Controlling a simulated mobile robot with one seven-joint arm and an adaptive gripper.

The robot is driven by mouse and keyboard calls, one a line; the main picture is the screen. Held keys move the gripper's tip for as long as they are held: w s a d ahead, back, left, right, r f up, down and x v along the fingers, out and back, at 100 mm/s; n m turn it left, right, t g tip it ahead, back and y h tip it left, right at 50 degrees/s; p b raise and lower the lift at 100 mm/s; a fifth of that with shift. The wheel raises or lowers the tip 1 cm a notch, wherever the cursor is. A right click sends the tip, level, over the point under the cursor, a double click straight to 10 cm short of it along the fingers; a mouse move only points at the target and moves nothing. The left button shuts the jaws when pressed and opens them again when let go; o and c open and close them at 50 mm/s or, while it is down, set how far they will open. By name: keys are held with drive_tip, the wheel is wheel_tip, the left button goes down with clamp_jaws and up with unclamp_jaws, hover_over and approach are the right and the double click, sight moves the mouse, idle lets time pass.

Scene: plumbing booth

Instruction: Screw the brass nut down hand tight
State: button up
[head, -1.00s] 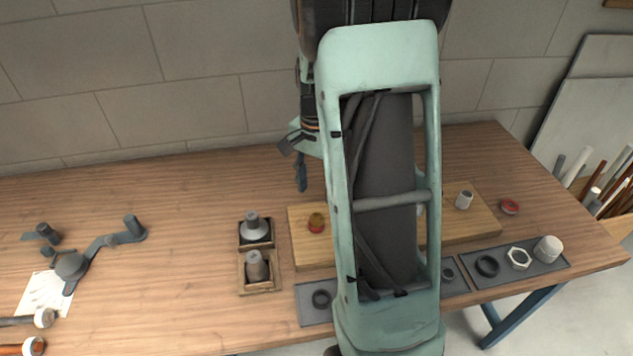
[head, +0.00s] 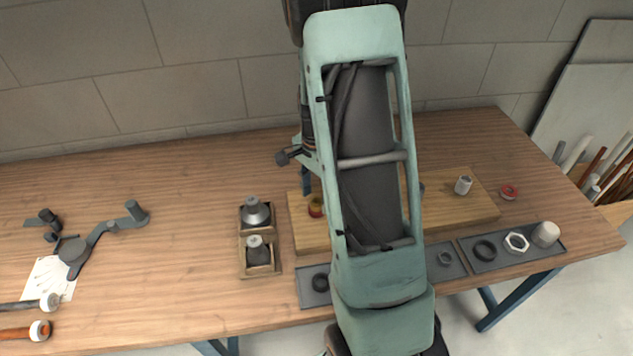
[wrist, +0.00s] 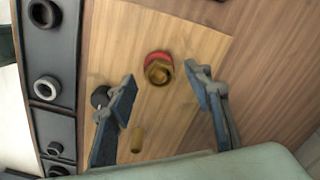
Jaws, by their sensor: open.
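The brass nut (wrist: 158,72) sits on the wooden board (wrist: 185,30), with a red ring showing around its far side. In the head view the nut (head: 316,207) is at the board's left end, partly hidden by my arm. My gripper (wrist: 160,76) is open and empty. In the wrist view its two blue-grey fingers stand apart, one on each side of the nut in the picture, with gaps to it. In the head view one finger (head: 306,182) shows just above and left of the nut; the other is hidden behind my arm.
Dark trays (head: 485,266) with rings, a hex nut (head: 516,243) and a white cap (head: 546,234) line the table's front. A small brass cylinder (wrist: 138,139) is on the board. Two wooden holders with grey parts (head: 257,250) stand left.

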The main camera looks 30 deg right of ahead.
drive_tip(key=shift+f, duration=0.55)
drive_tip(key=c, duration=1.2)
drive_tip(key=m, duration=0.2)
drive_tip(key=shift+m+p, duration=0.35)
drive_tip(key=shift+m, duration=0.05)
drive_tip(key=shift+c, duration=0.2)
drive_tip(key=shift+m+p, duration=0.5)
drive_tip(key=shift+m, duration=1)
drive_tip(key=o, duration=1.2)
